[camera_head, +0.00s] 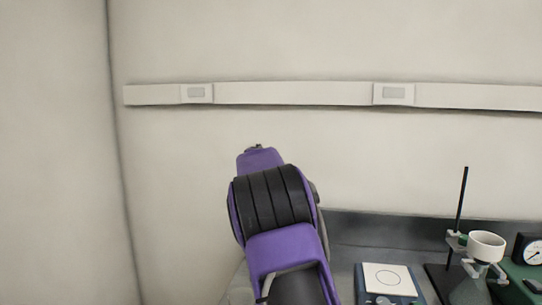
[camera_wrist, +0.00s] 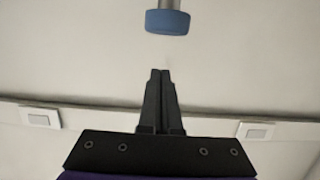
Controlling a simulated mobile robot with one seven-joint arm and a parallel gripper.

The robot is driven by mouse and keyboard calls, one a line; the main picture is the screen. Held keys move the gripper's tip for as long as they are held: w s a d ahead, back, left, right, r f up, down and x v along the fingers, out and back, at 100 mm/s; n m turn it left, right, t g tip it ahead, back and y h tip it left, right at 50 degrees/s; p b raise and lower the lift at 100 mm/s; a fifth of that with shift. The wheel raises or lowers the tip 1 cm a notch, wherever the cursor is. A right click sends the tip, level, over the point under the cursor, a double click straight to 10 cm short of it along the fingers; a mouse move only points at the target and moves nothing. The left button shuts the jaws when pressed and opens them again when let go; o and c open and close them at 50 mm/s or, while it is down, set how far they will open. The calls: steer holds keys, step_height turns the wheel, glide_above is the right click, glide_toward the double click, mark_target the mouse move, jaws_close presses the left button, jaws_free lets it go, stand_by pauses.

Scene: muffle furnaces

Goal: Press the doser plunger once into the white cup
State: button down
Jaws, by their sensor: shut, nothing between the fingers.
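My gripper (camera_wrist: 160,73) shows in the wrist view with its two black fingers together and nothing between them. A blue round knob (camera_wrist: 167,22) on a grey shaft is beyond the fingertips at the top of that view, apart from them; it looks like the doser plunger, but the doser's body is out of view. In the head view a white cup-shaped vessel (camera_head: 487,244) sits at the right, beside a clamp on a stand and above a clear flask; I cannot tell if it is the task's cup. My arm hides part of the bench, and my fingers do not show there.
The grey bench (camera_head: 345,256) runs along the wall at the right. A blue device with a white plate (camera_head: 388,279) stands on it. The black stand rod (camera_head: 461,200) rises beside the white vessel. A dial gauge (camera_head: 531,252) is at the right edge. A white rail (camera_head: 290,93) crosses the wall.

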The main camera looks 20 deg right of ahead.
steer(key=shift+s+a+f+b, duration=0.15)
steer(key=shift+f+b, duration=0.25)
steer(key=shift+f, duration=1.35)
step_height(320, 180, down, 4)
steer(key=b, duration=0.5)
steer(key=r, duration=0.2)
steer(key=r+p, duration=0.1)
steer(key=r, duration=0.1)
steer(key=shift+s+a+r, duration=0.15)
steer(key=shift+a+r, duration=0.05)
steer(key=shift+r, duration=0.05)
steer(key=b+v, duration=0.4)
steer(key=v, duration=0.5)
steer(key=shift+s, duration=0.2)
